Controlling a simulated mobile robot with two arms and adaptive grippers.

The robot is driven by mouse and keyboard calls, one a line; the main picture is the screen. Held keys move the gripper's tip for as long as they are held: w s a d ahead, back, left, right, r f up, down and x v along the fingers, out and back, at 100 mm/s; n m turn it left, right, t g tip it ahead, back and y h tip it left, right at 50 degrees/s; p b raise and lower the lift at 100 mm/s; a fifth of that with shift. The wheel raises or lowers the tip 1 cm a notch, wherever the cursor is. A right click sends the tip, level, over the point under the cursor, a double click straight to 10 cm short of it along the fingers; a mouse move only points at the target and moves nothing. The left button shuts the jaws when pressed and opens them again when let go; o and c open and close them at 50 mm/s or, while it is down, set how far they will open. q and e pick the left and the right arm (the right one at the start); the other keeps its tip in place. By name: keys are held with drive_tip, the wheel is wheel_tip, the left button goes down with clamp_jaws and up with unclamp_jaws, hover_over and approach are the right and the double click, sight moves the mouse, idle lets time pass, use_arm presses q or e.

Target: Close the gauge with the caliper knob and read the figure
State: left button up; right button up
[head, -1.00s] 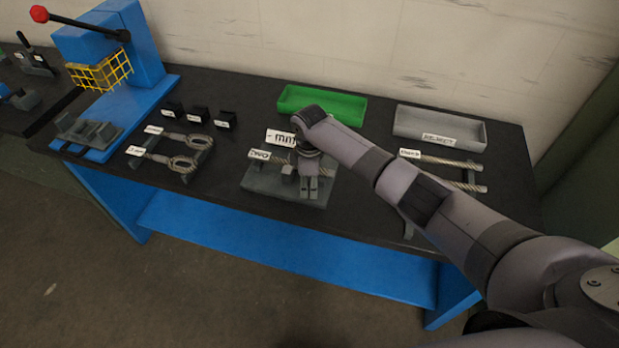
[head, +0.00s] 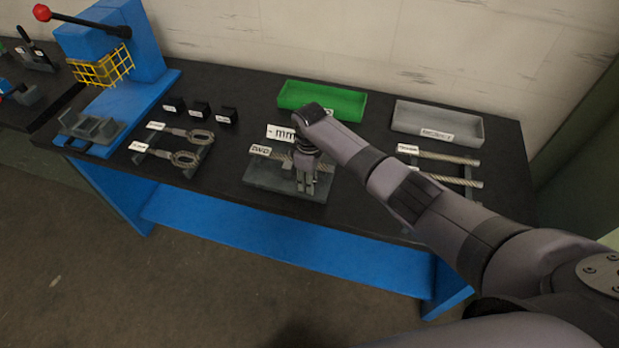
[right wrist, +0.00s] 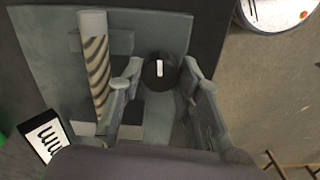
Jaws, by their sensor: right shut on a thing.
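The gauge is a grey plate (head: 262,182) on the bench, with a piece of twisted wire rope lying across it; the rope (right wrist: 97,75) also shows in the right wrist view. A white sign (head: 281,133) behind the gauge reads "- mm", with no figure legible. The caliper knob (right wrist: 160,71) is round and black with a white mark, seen between the fingers in the right wrist view. The arm partly hides the gauge. My left gripper is not in view.
A green tray (head: 321,87) and a grey tray (head: 405,123) stand at the back. Rope pieces lie on a rack (head: 451,156) at right, looped ones on a rack (head: 205,140) at left. A blue press (head: 138,45) stands far left.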

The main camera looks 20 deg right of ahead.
drive_tip(key=o, duration=1.1)
drive_tip(key=shift+o, duration=0.2)
wheel_tip(320, 180, up, 12)
